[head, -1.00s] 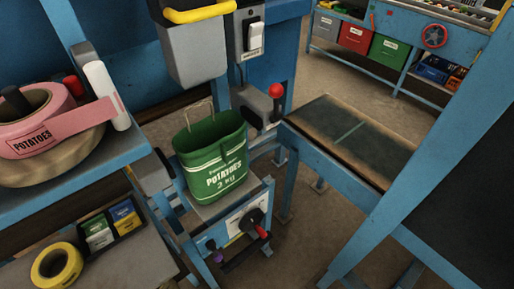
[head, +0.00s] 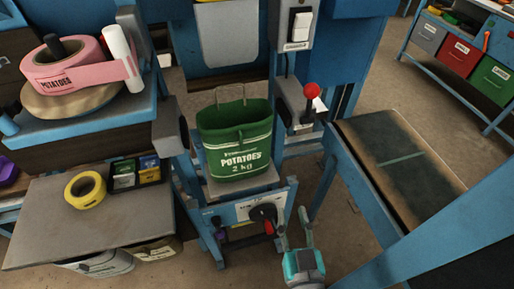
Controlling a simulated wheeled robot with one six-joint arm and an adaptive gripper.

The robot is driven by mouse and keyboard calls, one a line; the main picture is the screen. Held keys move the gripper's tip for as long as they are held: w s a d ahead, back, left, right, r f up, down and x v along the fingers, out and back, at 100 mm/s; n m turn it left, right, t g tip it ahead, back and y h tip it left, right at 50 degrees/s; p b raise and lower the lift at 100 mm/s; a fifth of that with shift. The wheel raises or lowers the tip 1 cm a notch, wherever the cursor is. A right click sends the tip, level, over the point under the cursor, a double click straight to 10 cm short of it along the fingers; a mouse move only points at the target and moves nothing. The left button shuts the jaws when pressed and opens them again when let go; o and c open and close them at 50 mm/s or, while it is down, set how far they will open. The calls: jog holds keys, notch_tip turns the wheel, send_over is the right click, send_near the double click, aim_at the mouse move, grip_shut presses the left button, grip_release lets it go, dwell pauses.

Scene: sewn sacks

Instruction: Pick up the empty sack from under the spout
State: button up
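The green sack (head: 238,158), printed "POTATOES 2 kg", stands upright with its mouth open on a small grey platform (head: 238,186) in the head view. Its visible inside is green; its bottom is hidden. A thin wire handle or hook rises at its back rim. The grey spout (head: 229,38) hangs above and behind it, cut off by the top edge. My gripper (head: 293,222), with a teal body, is at the bottom, below and to the right of the sack. Its two fingers are apart with nothing between them, and it does not touch the sack.
A red-knobbed lever (head: 311,91) and a switch box (head: 299,25) are right of the sack. A black knob (head: 263,213) is on the stand's front. A belt table (head: 433,190) is at right. A pink label roll (head: 68,62) and yellow tape (head: 85,190) are at left.

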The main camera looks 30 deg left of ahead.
aim_at(242, 145)
jog(key=a+r+n+g+y, duration=0.25)
jog(key=a+r, duration=0.35)
jog(key=a, duration=0.4)
jog(key=shift+t, duration=0.25)
jog(key=shift+x, duration=5.2)
jog(key=shift+c, duration=0.2)
grip_shut()
